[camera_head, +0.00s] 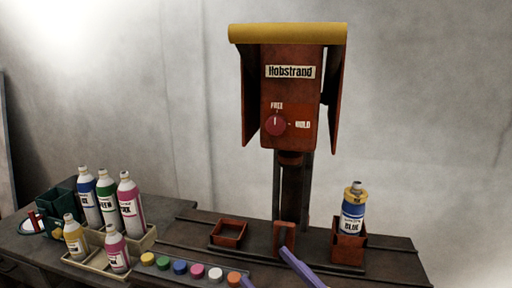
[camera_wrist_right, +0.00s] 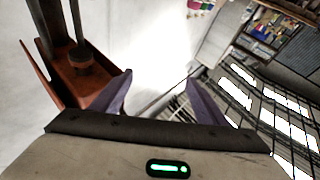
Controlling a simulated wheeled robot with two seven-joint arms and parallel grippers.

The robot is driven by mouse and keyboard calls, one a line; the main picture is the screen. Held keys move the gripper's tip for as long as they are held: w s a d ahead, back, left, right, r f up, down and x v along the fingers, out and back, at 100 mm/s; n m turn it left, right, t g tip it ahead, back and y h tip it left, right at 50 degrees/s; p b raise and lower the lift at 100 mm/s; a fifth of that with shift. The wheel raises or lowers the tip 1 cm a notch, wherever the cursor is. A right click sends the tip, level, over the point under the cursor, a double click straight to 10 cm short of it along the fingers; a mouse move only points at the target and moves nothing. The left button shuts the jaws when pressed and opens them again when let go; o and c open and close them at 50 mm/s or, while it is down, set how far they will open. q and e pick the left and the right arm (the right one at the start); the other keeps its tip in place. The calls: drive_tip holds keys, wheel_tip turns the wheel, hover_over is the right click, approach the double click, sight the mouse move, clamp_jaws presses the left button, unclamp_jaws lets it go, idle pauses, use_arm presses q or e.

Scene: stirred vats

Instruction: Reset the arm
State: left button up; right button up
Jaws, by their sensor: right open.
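My right gripper (camera_head: 264,265) shows at the bottom of the head view as two purple fingers, spread apart with nothing between them. In the right wrist view the same gripper (camera_wrist_right: 160,77) is open, its fingers slanting apart against a pale background. It is in front of the bench, below the orange Hobstrand machine (camera_head: 290,95) in the picture. Orange metal with dark posts (camera_wrist_right: 80,65) fills the upper left of the wrist view. My left gripper is not in view.
The machine's red knob (camera_head: 275,124) points up toward FREE. A blue bottle (camera_head: 353,210) stands in an orange holder (camera_head: 348,247) at right. An empty orange tray (camera_head: 229,233) sits left of centre. Several bottles stand in a beige caddy (camera_head: 95,263) at left, with coloured caps (camera_head: 180,267) in front.

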drive_tip(key=s+d+f+m+h, duration=0.1)
drive_tip(key=d+f+m+h, duration=0.2)
drive_tip(key=f, duration=0.4)
drive_tip(key=s+d+f+m+h, duration=0.1)
drive_tip(key=d+f+m+h, duration=0.1)
drive_tip(key=d+f+h, duration=0.3)
drive_tip(key=s+d+f+m+g+h, duration=0.1)
drive_tip(key=s+f+g, duration=0.3)
drive_tip(key=s+f, duration=0.5)
drive_tip(key=s+d+f+m+g+h, duration=0.1)
drive_tip(key=s+d+f+g+h, duration=0.2)
drive_tip(key=s+f, duration=0.6)
wheel_tip(320, 180, down, 4)
drive_tip(key=shift+s+d+f+m+g, duration=0.2)
drive_tip(key=shift+s+d+m+g, duration=0.25)
drive_tip(key=shift+d, duration=0.35)
